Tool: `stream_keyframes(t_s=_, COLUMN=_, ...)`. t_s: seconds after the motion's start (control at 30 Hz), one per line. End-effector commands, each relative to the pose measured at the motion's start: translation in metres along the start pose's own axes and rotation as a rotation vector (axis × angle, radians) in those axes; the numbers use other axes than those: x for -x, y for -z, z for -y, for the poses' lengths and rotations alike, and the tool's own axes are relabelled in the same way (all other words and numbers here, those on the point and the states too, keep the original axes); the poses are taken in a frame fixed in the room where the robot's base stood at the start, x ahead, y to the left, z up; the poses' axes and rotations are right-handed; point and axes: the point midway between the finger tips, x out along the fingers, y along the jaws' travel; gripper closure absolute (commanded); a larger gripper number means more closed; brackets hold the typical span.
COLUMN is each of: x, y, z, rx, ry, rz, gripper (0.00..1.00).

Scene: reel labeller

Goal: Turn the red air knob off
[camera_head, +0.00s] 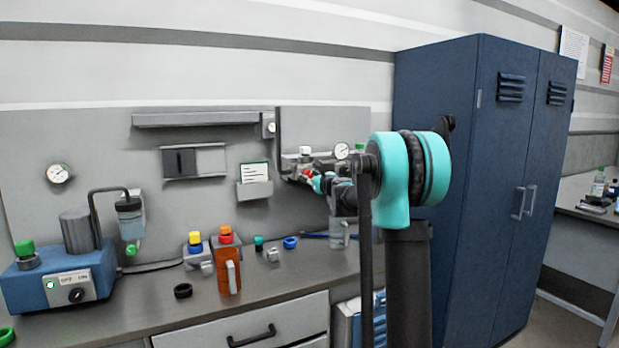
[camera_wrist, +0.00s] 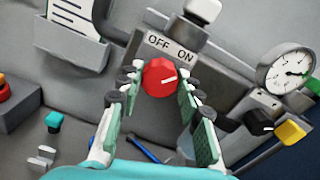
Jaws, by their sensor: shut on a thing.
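The red air knob (camera_wrist: 158,77) is on a grey panel below a white label (camera_wrist: 171,49) reading OFF and ON. Its white pointer mark points right, to the ON side of the label. My gripper (camera_wrist: 160,82) is shut on the knob, with one green-padded finger on each side. In the head view my gripper (camera_head: 318,181) reaches the back panel, and the red knob (camera_head: 306,174) shows only as a small patch beside the fingers.
A pressure gauge (camera_wrist: 286,73), a black knob (camera_wrist: 259,122) and a yellow knob (camera_wrist: 291,131) sit right of the red knob. A card holder (camera_wrist: 72,40) is on the left. Below in the head view, several small parts and an orange mug (camera_head: 229,272) stand on the bench.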

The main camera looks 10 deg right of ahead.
Motion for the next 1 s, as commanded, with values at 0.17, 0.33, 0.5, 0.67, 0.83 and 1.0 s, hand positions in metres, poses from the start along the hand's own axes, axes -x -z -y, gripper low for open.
stream_keyframes(t_s=0.17, x=0.0, y=-0.0001, z=-0.0002, rx=0.102, ry=0.0, rz=0.0, gripper=0.94)
stream_keyframes(t_s=0.33, x=0.0, y=0.0, z=-0.0004, rx=0.247, ry=0.0, rz=0.0, gripper=0.94)
stream_keyframes(t_s=0.5, x=0.0, y=0.0, z=-0.0007, rx=0.409, ry=0.0, rz=0.0, gripper=0.94)
stream_keyframes(t_s=0.67, x=0.0, y=0.0001, z=-0.0009, rx=0.562, ry=0.0, rz=0.0, gripper=0.94)
stream_keyframes(t_s=0.83, x=0.0, y=0.0003, z=-0.0011, rx=0.723, ry=-0.001, rz=0.0, gripper=0.94)
stream_keyframes(t_s=1.0, x=0.0, y=0.0005, z=-0.0013, rx=0.884, ry=-0.001, rz=0.001, gripper=0.94)
